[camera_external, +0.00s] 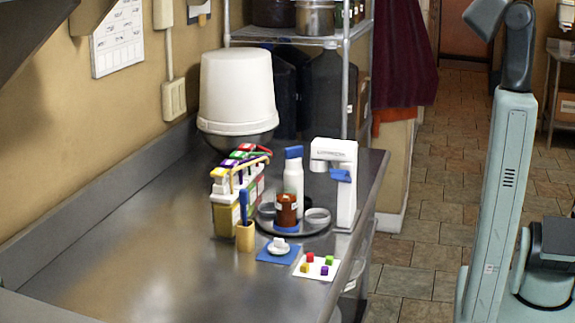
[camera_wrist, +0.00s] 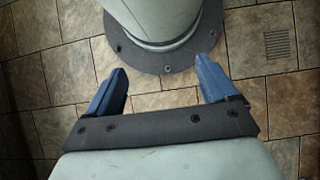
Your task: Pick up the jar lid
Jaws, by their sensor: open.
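A small round white lid-like piece with a raised block on top (camera_external: 279,247) lies on a blue square mat (camera_external: 265,256) near the front of the steel counter. It looks like the jar lid, though it is small in the view. A brown jar with a pale label (camera_external: 286,210) stands behind it on a round grey tray (camera_external: 290,232). My gripper (camera_wrist: 160,68) shows in the wrist view with its two blue fingers wide apart and nothing between them. It is over the tiled floor, away from the counter; the external view does not show its fingers.
A white card with several coloured cubes (camera_external: 316,268) lies right of the mat. A yellow holder with a blue tool (camera_external: 245,237) and a tube rack (camera_external: 238,190) stand left. The counter's left front is clear.

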